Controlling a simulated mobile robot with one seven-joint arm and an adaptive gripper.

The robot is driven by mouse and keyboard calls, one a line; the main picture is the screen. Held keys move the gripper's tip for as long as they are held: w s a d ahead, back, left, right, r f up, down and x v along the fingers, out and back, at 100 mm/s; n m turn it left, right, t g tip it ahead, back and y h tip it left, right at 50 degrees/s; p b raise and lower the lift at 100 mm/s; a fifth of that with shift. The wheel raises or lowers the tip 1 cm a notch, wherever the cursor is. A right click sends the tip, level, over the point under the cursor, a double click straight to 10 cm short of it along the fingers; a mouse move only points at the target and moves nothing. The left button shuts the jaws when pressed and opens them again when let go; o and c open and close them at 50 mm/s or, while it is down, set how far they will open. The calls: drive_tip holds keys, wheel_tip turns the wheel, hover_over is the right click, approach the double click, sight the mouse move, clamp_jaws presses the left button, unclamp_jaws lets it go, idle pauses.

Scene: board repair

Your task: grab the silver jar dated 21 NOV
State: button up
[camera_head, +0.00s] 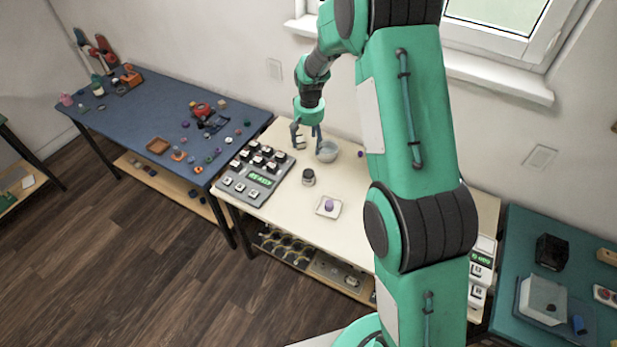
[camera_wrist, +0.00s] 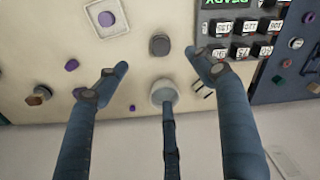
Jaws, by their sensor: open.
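My gripper (camera_head: 307,141) is open and empty above the back of the cream table, near the wall. In the wrist view its spread fingers (camera_wrist: 153,78) stand on either side of a grey round bowl or cup (camera_wrist: 163,94), apart from it. The bowl also shows in the head view (camera_head: 327,155). A small dark grey jar-like object with a lighter side (camera_head: 308,178) stands on the table in front of the gripper; it is also in the wrist view (camera_wrist: 159,45). No 21 NOV date is readable, so I cannot tell which object is the silver jar.
A grey panel (camera_head: 238,188) with a green READY display (camera_head: 260,180) and several labelled blocks stands left of the gripper. A white plate (camera_head: 336,209) bears a purple object (camera_head: 328,204). A blue table (camera_head: 120,118) with many small items adjoins at left.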

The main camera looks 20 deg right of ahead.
hover_over(308, 172)
wheel_tip(308, 172, down, 10)
drive_tip(key=shift+w+g+p, duration=0.1)
drive_tip(key=shift+g+p, duration=0.2)
drive_tip(key=shift+p, duration=0.05)
drive_tip(key=shift+f, duration=0.1)
drive_tip(key=shift+d+f, duration=0.1)
drive_tip(key=shift+f, duration=4.2)
drive_tip(key=shift+f, duration=2.55)
drive_tip(key=c, duration=1.4)
